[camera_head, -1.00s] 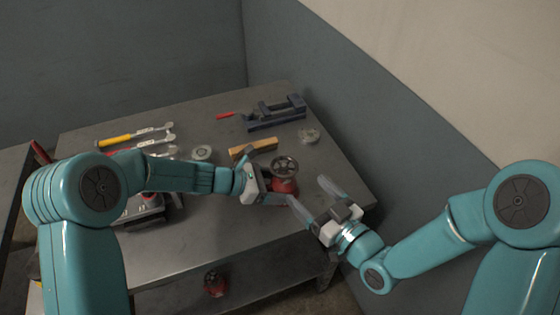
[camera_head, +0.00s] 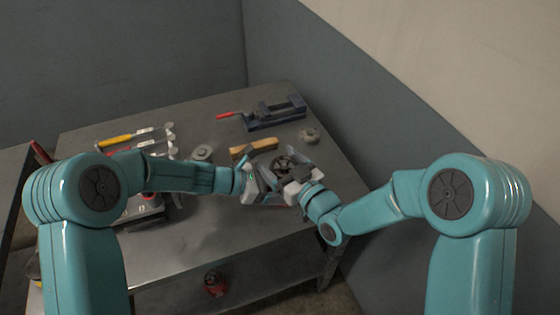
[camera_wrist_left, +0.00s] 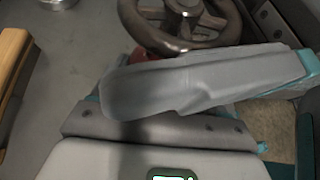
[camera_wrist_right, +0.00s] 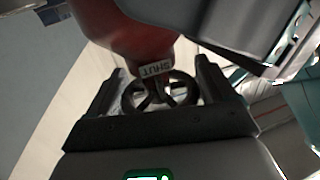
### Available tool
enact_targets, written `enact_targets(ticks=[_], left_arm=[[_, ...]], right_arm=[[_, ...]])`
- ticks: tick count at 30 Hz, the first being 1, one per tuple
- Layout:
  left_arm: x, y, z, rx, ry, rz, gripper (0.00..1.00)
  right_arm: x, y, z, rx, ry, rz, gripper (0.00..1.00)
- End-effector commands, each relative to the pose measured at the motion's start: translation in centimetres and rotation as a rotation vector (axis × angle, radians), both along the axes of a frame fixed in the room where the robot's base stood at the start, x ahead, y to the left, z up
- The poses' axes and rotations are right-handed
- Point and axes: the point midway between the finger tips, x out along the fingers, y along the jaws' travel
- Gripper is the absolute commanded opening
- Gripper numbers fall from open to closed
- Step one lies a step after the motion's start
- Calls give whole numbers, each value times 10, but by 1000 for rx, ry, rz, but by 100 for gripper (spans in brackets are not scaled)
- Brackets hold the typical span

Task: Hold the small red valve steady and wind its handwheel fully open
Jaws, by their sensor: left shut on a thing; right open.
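The small red valve stands near the right front of the grey table, mostly hidden by my grippers in the head view. Its red body (camera_wrist_right: 140,40) shows in the right wrist view with a tag reading SHUT. Its dark handwheel (camera_head: 288,166) is on top; it also shows in the left wrist view (camera_wrist_left: 190,35). My left gripper (camera_head: 258,186) is shut on the valve body, below the wheel. My right gripper (camera_head: 280,178) is open, and its two fingers (camera_wrist_right: 158,85) stand on either side of the handwheel. I cannot tell whether they touch it.
Behind the valve are a wooden block (camera_head: 254,149), a blue vise (camera_head: 275,113) and a small round metal part (camera_head: 309,135). A yellow-handled tool (camera_head: 118,140) and a grey disc (camera_head: 202,152) lie to the left. A red item (camera_head: 214,283) sits on the lower shelf.

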Motion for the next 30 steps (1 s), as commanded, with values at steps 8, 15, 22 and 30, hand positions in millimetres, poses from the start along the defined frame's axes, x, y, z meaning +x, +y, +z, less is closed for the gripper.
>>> enact_targets(ticks=[8, 15, 22, 30], left_arm=[[0, 0, -1, 2, 1, 1, 56], [0, 0, -1, 2, 1, 1, 56], [0, 0, -1, 2, 1, 1, 56], [0, 0, -1, 2, 1, 0, 56]], right_arm=[[0, 0, 0, -1, -1, 1, 42], [0, 0, 0, 4, -2, 42, 42], [-1, 2, 1, 6, -6, 179, 42], [-3, 4, 2, 5, -8, 425, 42]])
